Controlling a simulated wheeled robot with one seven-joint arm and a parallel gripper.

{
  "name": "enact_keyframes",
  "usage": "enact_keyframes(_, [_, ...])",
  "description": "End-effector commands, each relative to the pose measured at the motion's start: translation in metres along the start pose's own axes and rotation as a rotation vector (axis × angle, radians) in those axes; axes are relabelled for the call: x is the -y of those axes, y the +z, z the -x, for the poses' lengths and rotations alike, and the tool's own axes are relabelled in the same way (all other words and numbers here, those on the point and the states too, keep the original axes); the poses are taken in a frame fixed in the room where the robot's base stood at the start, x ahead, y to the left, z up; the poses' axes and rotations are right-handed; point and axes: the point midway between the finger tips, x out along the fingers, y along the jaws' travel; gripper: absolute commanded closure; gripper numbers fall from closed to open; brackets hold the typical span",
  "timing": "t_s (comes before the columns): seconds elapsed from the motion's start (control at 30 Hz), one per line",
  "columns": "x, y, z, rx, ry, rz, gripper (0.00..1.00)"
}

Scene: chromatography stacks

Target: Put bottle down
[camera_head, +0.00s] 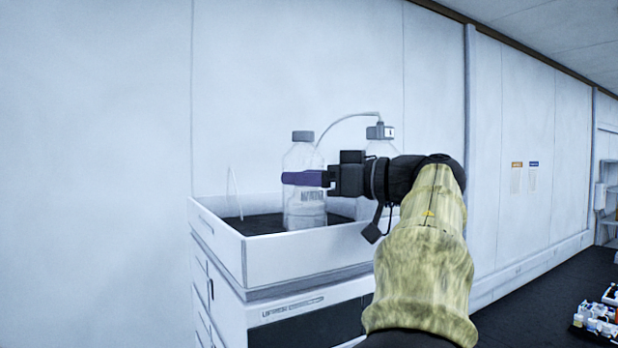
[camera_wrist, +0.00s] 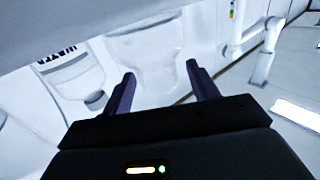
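A clear bottle (camera_head: 305,215) with a grey cap and dark lettering is upright inside the white tray (camera_head: 300,256) on top of the instrument. Its base meets the tray's front rim in the picture, so I cannot tell whether it rests on the dark floor. My gripper (camera_head: 304,178) reaches in from the right, its purple fingers level with the bottle's upper body. In the wrist view, my gripper (camera_wrist: 160,88) has one finger on each side of a clear bottle (camera_wrist: 148,48), close against it; the contact is faint.
A second clear bottle (camera_head: 381,148) with a grey top and a tube stands behind my arm. The wrist view shows a bottle lettered WATER (camera_wrist: 70,68) to the left. A thin loop (camera_head: 234,190) rises at the tray's left. The wall (camera_head: 260,70) is close behind.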

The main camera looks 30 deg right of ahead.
Motion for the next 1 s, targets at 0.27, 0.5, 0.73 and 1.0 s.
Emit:
enact_keyframes(0.27, [0.000,-0.002,0.000,0.000,0.000,0.000,0.41])
enact_keyframes(0.5, [-0.001,-0.002,0.019,0.000,0.005,0.000,0.41])
enact_keyframes(0.73, [-0.002,-0.002,0.052,0.000,0.006,0.000,0.41])
enact_keyframes(1.0, [-0.002,-0.002,0.087,0.001,0.005,-0.001,0.41])
